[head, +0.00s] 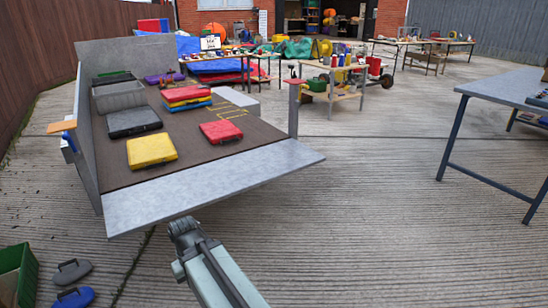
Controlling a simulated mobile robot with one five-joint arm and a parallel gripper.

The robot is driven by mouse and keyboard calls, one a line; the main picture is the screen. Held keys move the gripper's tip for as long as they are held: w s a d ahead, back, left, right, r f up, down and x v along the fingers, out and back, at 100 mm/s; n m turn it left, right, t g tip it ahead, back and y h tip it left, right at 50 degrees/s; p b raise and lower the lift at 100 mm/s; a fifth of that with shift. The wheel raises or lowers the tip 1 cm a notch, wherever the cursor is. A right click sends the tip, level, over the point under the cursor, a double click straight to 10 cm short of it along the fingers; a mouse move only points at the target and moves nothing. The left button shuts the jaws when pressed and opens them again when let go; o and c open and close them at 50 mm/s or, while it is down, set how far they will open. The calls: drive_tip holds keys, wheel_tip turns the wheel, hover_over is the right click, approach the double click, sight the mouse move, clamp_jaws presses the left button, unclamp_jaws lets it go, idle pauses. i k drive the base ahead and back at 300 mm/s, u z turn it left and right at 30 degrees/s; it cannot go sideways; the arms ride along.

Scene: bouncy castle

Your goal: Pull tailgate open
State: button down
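The tailgate (215,187) is a light grey panel along the near end of a trailer. It is folded down and lies roughly level with the brown trailer bed (205,150). My gripper (180,225) is at the end of my grey arm, just below the tailgate's near edge in the picture. I cannot tell whether it touches the panel. Its fingers are small and dark, and their opening is not clear. Nothing shows held in it.
The bed carries a yellow case (151,150), a red case (221,131), a black case (133,121) and a grey crate (119,96). A green crate (14,277) stands on the floor at lower left. A workbench (505,88) stands at right. Concrete between is clear.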

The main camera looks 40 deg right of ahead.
sight(127, 211)
drive_tip(key=u, duration=0.05)
drive_tip(key=i, duration=1)
